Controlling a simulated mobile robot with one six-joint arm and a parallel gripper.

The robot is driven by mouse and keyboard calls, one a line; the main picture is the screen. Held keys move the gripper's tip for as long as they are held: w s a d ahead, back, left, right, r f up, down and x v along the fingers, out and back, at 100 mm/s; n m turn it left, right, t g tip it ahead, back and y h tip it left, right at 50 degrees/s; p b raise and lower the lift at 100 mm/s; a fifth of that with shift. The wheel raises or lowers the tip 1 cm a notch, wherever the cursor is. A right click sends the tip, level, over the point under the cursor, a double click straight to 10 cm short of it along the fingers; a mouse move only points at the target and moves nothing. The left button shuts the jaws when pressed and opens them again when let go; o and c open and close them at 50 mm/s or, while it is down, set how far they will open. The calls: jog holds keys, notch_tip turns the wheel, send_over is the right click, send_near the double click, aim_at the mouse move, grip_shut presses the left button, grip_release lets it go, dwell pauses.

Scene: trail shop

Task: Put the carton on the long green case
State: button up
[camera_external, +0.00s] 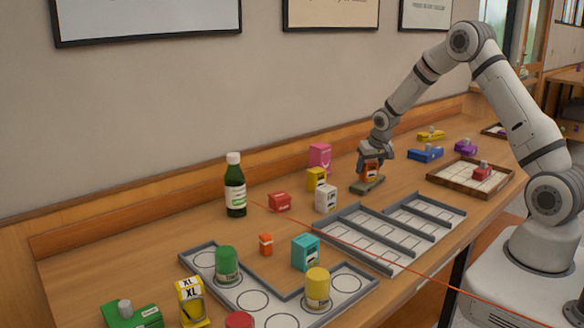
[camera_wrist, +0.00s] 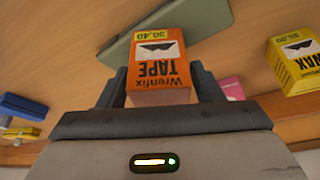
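The orange carton (camera_wrist: 157,62), labelled Wrenfix TAPE, sits between the two dark fingers of my gripper (camera_wrist: 158,88) in the wrist view. In the external view the carton (camera_external: 371,172) is under my gripper (camera_external: 372,163), toward the back of the table. The long green case (camera_external: 366,187) lies flat on the table just below the carton. In the wrist view the case (camera_wrist: 205,22) shows behind the carton, partly hidden by it. I cannot tell whether the carton touches the case.
A yellow WAX box (camera_wrist: 296,62), a pink bag-shaped item (camera_external: 319,157) and a white box (camera_external: 326,198) stand left of the case in the external view. Blue (camera_external: 425,154) and yellow (camera_external: 431,135) cases lie to the right. A grey divided tray (camera_external: 385,267) is in front.

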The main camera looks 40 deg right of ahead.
jog(key=shift+o, duration=0.8)
jog(key=shift+r, duration=0.2)
jog(key=v, duration=1.2)
jog(key=s+a+r+n+y, duration=0.1)
jog(key=s+a+r, duration=0.3)
jog(key=s, duration=0.4)
jog(key=s+a+r+n, duration=0.1)
jog(key=s+a+r, duration=0.3)
jog(key=s, duration=0.4)
jog(key=s+a+n+g, duration=0.1)
jog(key=s+a, duration=0.3)
jog(key=s, duration=1.2)
jog(key=shift+s+r+n+g+y+b, duration=0.15)
jog(key=shift+s+n+g+y+b, duration=0.2)
jog(key=shift+n, duration=0.35)
